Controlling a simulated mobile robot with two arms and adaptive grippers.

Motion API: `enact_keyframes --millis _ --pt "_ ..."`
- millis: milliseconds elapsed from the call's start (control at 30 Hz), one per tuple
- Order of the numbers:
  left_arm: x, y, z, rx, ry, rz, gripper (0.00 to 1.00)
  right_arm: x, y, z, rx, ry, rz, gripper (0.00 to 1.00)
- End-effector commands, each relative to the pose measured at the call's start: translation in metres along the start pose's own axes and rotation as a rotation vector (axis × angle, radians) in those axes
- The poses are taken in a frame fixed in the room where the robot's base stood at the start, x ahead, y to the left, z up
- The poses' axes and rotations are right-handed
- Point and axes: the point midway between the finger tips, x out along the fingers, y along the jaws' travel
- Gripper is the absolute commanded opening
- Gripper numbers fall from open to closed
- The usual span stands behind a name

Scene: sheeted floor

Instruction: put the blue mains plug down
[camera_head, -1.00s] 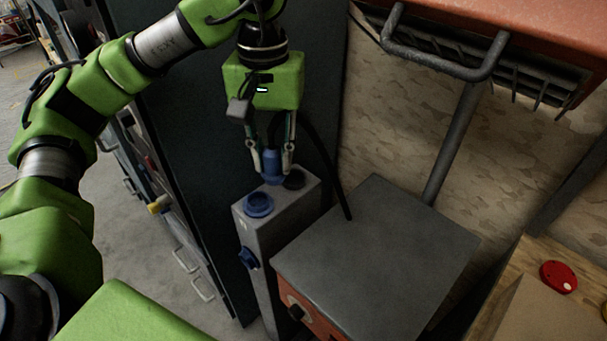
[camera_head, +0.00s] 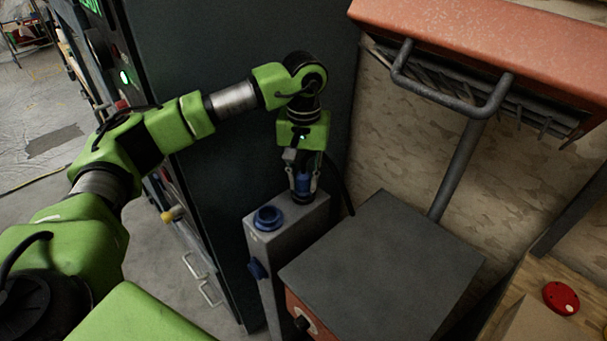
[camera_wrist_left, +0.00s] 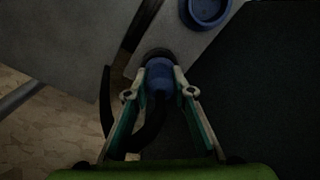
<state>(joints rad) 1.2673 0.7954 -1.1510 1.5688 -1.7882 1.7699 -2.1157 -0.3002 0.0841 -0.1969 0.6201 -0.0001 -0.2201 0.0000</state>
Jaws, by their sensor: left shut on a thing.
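The blue mains plug (camera_head: 303,182) is upright between the fingers of my left gripper (camera_head: 303,190), which is shut on it. The plug's lower end is at the dark round socket on top of a grey socket box (camera_head: 288,230). In the left wrist view the plug (camera_wrist_left: 160,76) covers most of the dark socket's ring (camera_wrist_left: 157,53). I cannot tell how deep the plug sits. A black cable (camera_wrist_left: 150,135) runs from the plug. A blue round socket (camera_head: 268,218) on the same box top is empty. My right gripper is not in view.
A dark-topped cabinet (camera_head: 385,265) stands close to the right of the socket box. A tall dark cabinet (camera_head: 225,140) rises behind and to the left. An orange unit with a bar handle (camera_head: 455,105) overhangs at upper right. A red button (camera_head: 560,298) is at lower right.

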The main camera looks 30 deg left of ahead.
Motion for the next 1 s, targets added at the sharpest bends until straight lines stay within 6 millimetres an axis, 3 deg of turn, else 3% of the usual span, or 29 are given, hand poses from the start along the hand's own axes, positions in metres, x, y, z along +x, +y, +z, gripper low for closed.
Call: enact_keyframes --millis 367,400,467,833,1000 --pt "0.006 0.000 0.000 0.000 0.001 0.002 0.00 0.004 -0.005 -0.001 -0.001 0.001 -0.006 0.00" --pt "0.006 0.000 0.000 0.000 0.001 0.001 0.25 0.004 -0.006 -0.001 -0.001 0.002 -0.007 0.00" --pt "0.005 0.000 0.000 -0.001 0.001 0.002 0.40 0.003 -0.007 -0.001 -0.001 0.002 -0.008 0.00" --pt "0.003 0.000 0.000 -0.001 0.001 0.002 0.40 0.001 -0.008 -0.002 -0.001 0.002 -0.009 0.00" --pt "-0.014 0.001 -0.001 0.000 0.004 0.004 0.40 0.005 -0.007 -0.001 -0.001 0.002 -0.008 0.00"
